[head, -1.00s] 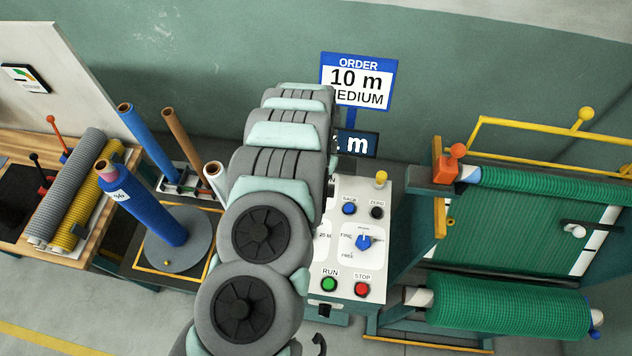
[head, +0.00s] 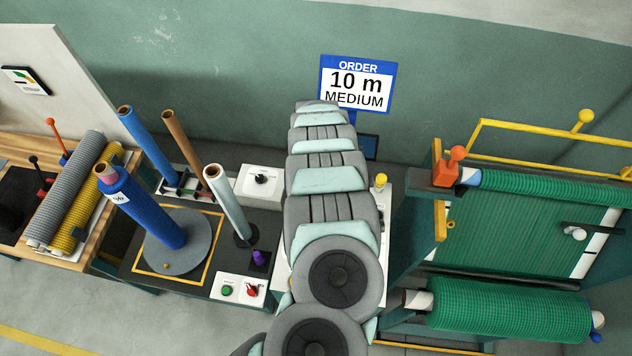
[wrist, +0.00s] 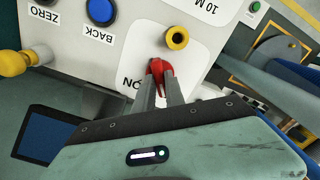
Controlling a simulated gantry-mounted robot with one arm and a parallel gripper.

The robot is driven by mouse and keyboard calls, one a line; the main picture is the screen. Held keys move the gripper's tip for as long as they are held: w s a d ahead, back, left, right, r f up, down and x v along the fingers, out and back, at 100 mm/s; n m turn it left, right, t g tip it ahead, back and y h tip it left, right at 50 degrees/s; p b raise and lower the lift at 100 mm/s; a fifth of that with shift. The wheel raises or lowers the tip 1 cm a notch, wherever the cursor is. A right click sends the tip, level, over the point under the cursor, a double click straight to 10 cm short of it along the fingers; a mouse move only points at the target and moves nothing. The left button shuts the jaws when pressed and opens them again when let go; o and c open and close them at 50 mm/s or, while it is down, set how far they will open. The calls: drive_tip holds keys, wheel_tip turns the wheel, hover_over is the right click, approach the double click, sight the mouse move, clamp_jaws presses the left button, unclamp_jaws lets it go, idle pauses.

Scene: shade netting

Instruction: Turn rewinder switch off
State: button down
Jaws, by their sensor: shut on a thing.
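The rewinder switch is a small red lever (wrist: 156,70) on the white panel (wrist: 135,22) in the wrist view, beside an upside-down label partly reading "ON". My gripper (wrist: 160,80) has its two grey fingers closed on the red lever, which shows between and above the fingertips. In the head view my arm covers the switch, my gripper and most of the panel. The display (head: 369,147) behind the arm looks dark, and its screen (wrist: 45,142) is blank in the wrist view.
A yellow round knob (wrist: 177,38) sits close to the red lever. The blue BACK button (wrist: 101,11) is farther left. In the head view, a blue roll (head: 145,210) and a white tube (head: 228,200) stand left of my arm. Green netting rolls (head: 510,305) are at right.

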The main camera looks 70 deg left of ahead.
drive_tip(key=shift+n, duration=1)
drive_tip(key=c, duration=1.4)
unclamp_jaws()
drive_tip(key=shift+w+r, duration=0.15)
drive_tip(key=shift+r, duration=0.35)
wheel_tip(320, 180, up, 10)
drive_tip(key=b, duration=0.1)
drive_tip(key=shift+b, duration=0.35)
